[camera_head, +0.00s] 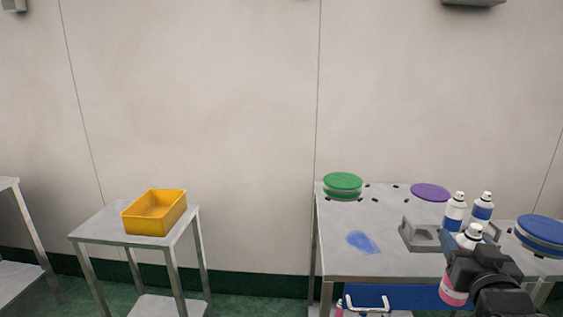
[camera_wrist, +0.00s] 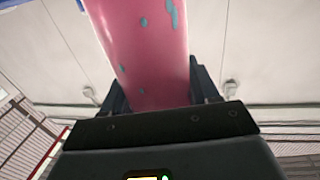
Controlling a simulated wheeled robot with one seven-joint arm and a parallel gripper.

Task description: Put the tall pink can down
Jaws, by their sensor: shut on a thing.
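The tall pink can (camera_wrist: 150,50) is between the fingers of my gripper (camera_wrist: 160,90) in the wrist view. It is pink with several grey-blue patches, and its upper end runs out of the frame. In the head view a pink part of the can (camera_head: 452,291) shows beside my gripper (camera_head: 462,262), at the front right of the metal table (camera_head: 335,240). My gripper is shut on the can. The dark wrist hides part of it, and I cannot tell its full tilt or height in the head view.
On the table stand a grey fixture (camera_head: 420,236), blue-and-white cans (camera_head: 454,213), a green disc stack (camera_head: 342,184), a purple disc (camera_head: 430,191) and a blue smear (camera_head: 362,242). A blue round stack (camera_head: 541,233) is at right. A yellow bin (camera_head: 153,213) stands on a left table. The table's front left is clear.

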